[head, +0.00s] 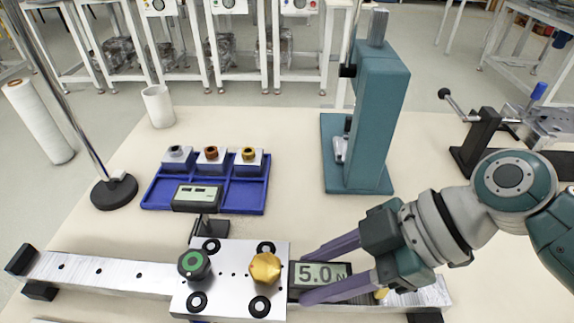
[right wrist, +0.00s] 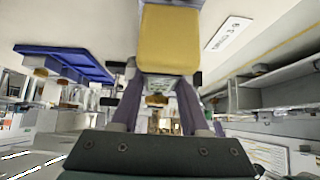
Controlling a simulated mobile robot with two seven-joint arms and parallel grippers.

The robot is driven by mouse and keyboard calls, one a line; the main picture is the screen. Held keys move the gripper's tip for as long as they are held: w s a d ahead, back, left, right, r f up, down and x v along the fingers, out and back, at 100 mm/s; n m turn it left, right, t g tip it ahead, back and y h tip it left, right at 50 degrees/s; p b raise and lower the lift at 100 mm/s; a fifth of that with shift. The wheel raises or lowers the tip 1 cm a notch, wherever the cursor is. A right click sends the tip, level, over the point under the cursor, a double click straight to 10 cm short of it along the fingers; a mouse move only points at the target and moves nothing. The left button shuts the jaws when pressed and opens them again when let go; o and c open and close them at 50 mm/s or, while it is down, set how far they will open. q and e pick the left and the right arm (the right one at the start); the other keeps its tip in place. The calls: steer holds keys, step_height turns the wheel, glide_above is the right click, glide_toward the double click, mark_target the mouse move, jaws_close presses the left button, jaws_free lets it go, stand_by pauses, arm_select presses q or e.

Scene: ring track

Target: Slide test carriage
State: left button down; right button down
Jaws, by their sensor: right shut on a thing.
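The test carriage (head: 228,256), a silver plate with black-ringed rollers, sits on the silver rail track (head: 110,274) at the front of the table. It bears a green-and-black knob (head: 193,264) and a brass knob (head: 265,268). A force gauge (head: 320,274) reading 5.0 N is at the carriage's right edge. My right gripper (head: 304,275) has its purple fingers along both sides of the gauge, shut on it. In the right wrist view a yellow block (right wrist: 168,38) shows beyond the fingers; its link to the gauge is unclear. My left gripper is not in view.
A small display (head: 198,197) stands behind the carriage, before a blue tray (head: 155,192) with several ring-topped blocks. A teal press (head: 378,120) stands at the back right, a clamp fixture (head: 482,140) farther right. A pole base (head: 114,191) is at the left.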

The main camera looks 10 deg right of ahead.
mark_target(277, 266)
steer(key=a, duration=0.2)
steer(key=w+a, duration=0.1)
steer(key=a, duration=0.1)
steer(key=a+b, duration=0.1)
steer(key=a, duration=0.1)
steer(key=shift+w+a, duration=0.25)
steer(key=shift+w, duration=0.15)
steer(key=shift+c, duration=2)
jaws_free()
steer(key=p+v, duration=0.1)
steer(key=v, duration=0.9)
steer(key=shift+p, duration=0.3)
